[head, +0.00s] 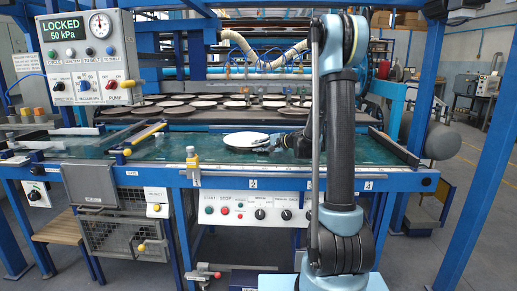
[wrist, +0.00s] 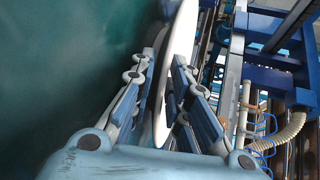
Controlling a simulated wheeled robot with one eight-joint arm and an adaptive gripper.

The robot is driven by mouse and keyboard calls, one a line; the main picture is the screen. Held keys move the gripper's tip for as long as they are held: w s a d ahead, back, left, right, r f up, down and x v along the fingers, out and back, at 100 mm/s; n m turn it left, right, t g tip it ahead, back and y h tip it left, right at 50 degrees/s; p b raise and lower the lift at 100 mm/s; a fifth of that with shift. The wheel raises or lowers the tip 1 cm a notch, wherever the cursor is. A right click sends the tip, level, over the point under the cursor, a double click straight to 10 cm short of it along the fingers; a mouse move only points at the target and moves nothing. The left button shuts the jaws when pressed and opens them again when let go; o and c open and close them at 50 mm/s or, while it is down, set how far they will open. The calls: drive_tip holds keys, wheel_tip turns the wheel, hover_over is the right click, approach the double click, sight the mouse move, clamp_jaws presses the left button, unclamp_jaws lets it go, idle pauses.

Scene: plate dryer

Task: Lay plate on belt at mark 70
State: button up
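A white round plate (head: 246,139) lies level over the green belt (head: 205,148), near the middle of its length. My gripper (head: 272,143) reaches in from the right and meets the plate's right edge. In the wrist view the plate (wrist: 176,75) shows nearly edge-on between my two fingers (wrist: 170,85), which close on its rim from both sides. I cannot tell whether the plate's underside touches the belt. No mark reading 70 is legible; small number tags (head: 252,183) sit along the front rail.
A yellow-and-grey post (head: 192,160) stands at the front rail. A control box (head: 89,56) at upper left reads LOCKED, 50 kPa. The belt left of the plate is mostly bare.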

drive_tip(key=v, duration=1.2)
drive_tip(key=s, duration=0.3)
drive_tip(key=s+n+g+h, duration=0.1)
drive_tip(key=s, duration=0.1)
drive_tip(key=s+a+f+n+g, duration=0.1)
drive_tip(key=s, duration=0.2)
drive_tip(key=shift+s+h, duration=0.4)
drive_tip(key=s+d+f+n+g+h, duration=0.1)
drive_tip(key=s+d+f+n+h, duration=0.1)
drive_tip(key=s, duration=0.8)
drive_tip(key=s+d+f+n+g+h, duration=0.2)
drive_tip(key=s+d+f+h, duration=0.2)
drive_tip(key=s, duration=0.6)
drive_tip(key=s+d+f+n+g+h, duration=0.1)
drive_tip(key=s+d+f+n+h, duration=0.2)
drive_tip(key=s, duration=0.7)
drive_tip(key=d+f, duration=0.2)
drive_tip(key=d, duration=0.1)
drive_tip(key=shift+s+d+f+h, duration=0.15)
drive_tip(key=shift+s+f+h, duration=0.15)
drive_tip(key=shift+s+f, duration=0.1)
drive_tip(key=shift+w+f, duration=0.2)
drive_tip(key=shift+w, duration=0.25)
